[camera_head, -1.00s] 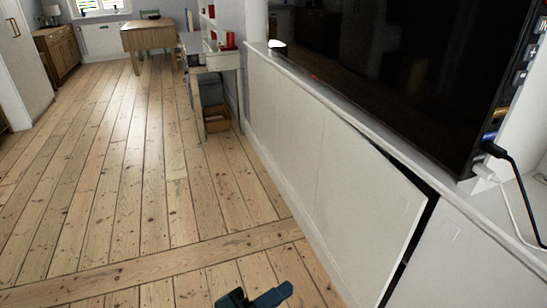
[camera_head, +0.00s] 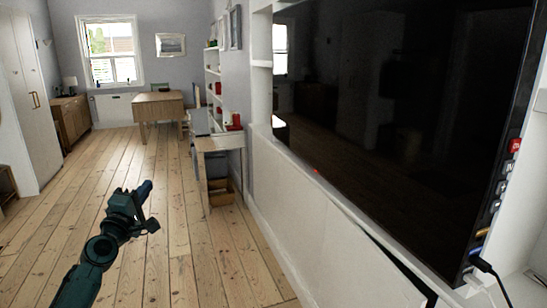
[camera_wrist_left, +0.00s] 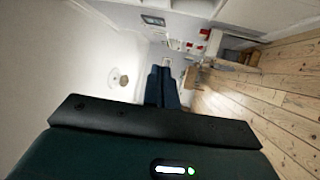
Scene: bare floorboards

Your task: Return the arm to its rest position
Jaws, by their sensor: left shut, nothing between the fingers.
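My left arm comes in from the lower left of the head view. Its dark gripper (camera_head: 146,188) is raised over the floorboards, pointing up and away from me, well left of the white cabinets. In the left wrist view the two dark fingers (camera_wrist_left: 162,86) lie side by side, shut, with nothing between them. My right gripper is in neither view.
A low white cabinet (camera_head: 305,213) runs along the right, with a large black television (camera_head: 400,110) above it. A desk (camera_head: 218,143), a wooden table (camera_head: 158,106) and a wooden sideboard (camera_head: 72,119) stand farther back. The floor (camera_head: 175,220) between is clear.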

